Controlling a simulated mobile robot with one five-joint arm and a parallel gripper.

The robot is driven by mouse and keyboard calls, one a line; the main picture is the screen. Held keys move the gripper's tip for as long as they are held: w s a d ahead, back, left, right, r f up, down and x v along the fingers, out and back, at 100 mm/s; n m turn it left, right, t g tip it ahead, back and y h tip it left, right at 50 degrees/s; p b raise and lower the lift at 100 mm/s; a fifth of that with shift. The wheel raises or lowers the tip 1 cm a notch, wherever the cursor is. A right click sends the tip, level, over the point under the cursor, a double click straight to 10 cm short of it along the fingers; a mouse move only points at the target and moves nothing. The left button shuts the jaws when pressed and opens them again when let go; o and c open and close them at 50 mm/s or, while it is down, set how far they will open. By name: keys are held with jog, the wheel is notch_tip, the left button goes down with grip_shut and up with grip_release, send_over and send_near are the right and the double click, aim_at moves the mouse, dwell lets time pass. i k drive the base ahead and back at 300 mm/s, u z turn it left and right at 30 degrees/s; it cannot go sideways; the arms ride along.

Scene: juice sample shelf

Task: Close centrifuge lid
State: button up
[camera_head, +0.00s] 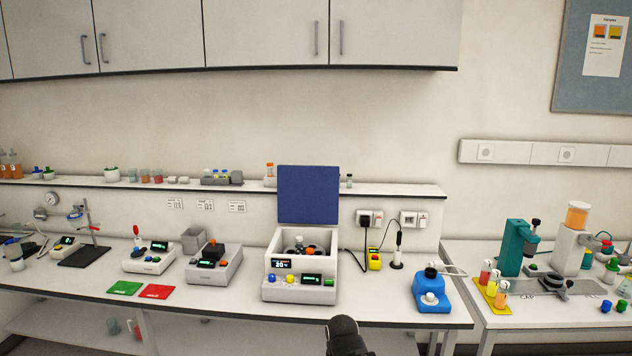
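The centrifuge (300,290) is a white box on the bench near the middle of the view. Its dark blue lid (308,195) stands upright at the back, fully raised. The open chamber shows a dark rotor and an orange-red item inside. The front panel has a small display and several coloured buttons. A dark rounded part at the bottom edge in front of the centrifuge seems to be the end of my arm. My gripper's fingers cannot be made out there, and it is apart from the lid.
A grey device (214,264) stands left of the centrifuge, with green (124,288) and red (157,291) mats nearby. A yellow device (374,261) and a blue device (431,290) stand to the right. A narrow shelf (400,188) runs behind the lid. The bench front before the centrifuge is clear.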

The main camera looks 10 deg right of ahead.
aim_at(307, 195)
jog(key=u, duration=0.3)
jog(key=k, duration=0.3)
jog(key=z, duration=0.85)
jog(key=i, duration=1.45)
jog(key=u, duration=0.4)
